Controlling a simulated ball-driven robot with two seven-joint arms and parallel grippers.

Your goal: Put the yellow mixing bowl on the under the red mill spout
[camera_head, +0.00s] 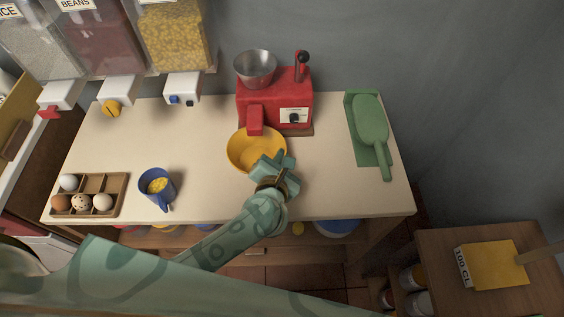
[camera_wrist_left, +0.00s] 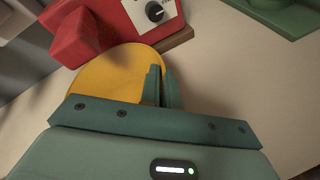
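The yellow mixing bowl (camera_head: 243,149) stands on the counter just in front of the red mill (camera_head: 273,98). The mill's red spout (camera_head: 255,120) reaches over the bowl's back rim in the head view. My left gripper (camera_head: 270,163) is at the bowl's front right rim. In the left wrist view its two fingers (camera_wrist_left: 163,88) are close together with the bowl's rim between them, one inside and one outside the yellow bowl (camera_wrist_left: 112,72). The red spout (camera_wrist_left: 75,38) shows beyond the bowl there. My right gripper is in neither view.
A green scoop (camera_head: 371,125) lies on a green board right of the mill. A blue mug (camera_head: 158,188) with yellow contents and an egg tray (camera_head: 117,183) are at the left. Dispensers (camera_head: 175,45) hang at the back left. The counter's middle left is clear.

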